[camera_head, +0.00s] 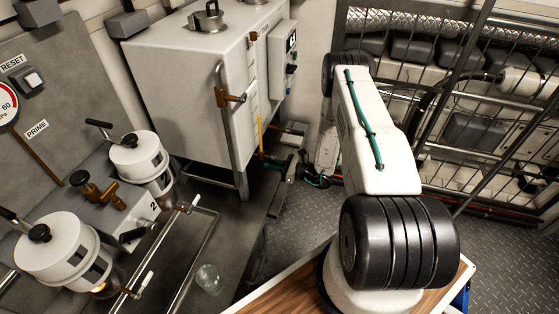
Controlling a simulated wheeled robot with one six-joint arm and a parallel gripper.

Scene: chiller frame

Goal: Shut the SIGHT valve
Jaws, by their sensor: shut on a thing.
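A pale box-shaped tank (190,75) stands at the back middle. A narrow upright sight gauge (253,75) runs down its right front edge, with a brass fitting at its top. Below it is a thin yellow upright piece (260,130), and low brass parts are beside my gripper. My gripper (277,161), dark and small in view, reaches left from my wrist to this low fitting. It is shut on what appears to be the SIGHT valve's handle. The fingertips and the handle's exact angle are too small to tell. No SIGHT label is readable.
A brass valve (230,97) sits on the tank's front, beside a vertical pipe. White canisters (140,158) and a drip tray with a glass (208,279) are at left. A control box (282,55) is on the tank's side. A wire cage (470,110) stands right. Checkered floor lies between.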

